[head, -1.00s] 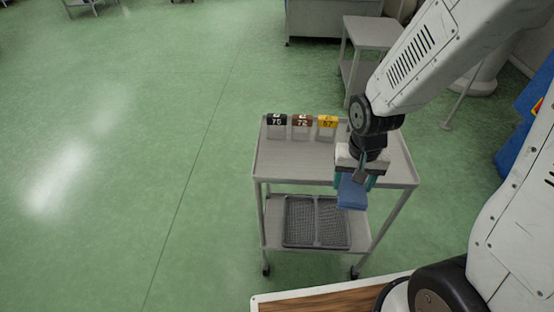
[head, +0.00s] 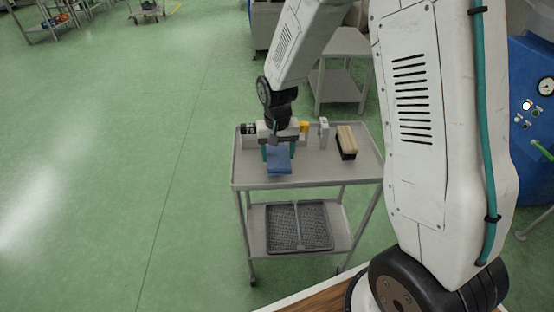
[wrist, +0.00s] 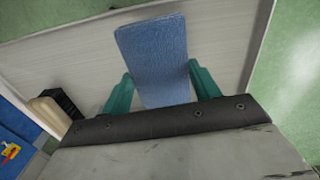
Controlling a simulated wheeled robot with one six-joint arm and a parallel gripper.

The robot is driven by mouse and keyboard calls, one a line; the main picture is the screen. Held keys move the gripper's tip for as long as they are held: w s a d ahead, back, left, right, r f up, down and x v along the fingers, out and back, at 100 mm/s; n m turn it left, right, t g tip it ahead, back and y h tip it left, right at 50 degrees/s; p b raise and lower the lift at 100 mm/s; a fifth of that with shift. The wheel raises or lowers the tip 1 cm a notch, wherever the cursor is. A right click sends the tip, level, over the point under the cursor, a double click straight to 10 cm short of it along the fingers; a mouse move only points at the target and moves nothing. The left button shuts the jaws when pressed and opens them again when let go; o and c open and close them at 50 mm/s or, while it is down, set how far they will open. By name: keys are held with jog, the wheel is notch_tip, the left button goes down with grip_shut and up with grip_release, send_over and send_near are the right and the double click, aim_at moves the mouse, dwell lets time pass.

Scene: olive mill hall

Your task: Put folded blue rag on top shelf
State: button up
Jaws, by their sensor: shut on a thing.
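A folded blue rag (head: 279,160) is held in my gripper (head: 278,153) over the top shelf of a grey metal trolley (head: 245,178). In the wrist view the rag (wrist: 153,58) sticks out between the two teal fingers of my gripper (wrist: 160,92), with the pale shelf (wrist: 85,60) behind it. The fingers are shut on the rag. I cannot tell whether the rag touches the shelf or hangs above it.
On the top shelf, a brush-like block with a black side (head: 346,142) lies to the right. A grey mesh tray (head: 300,226) sits on the lower shelf.

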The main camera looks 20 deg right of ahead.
aim_at(277, 154)
jog(key=shift+w, duration=0.35)
jog(key=shift+f, duration=1.8)
jog(key=shift+f, duration=0.15)
jog(key=o, duration=1.2)
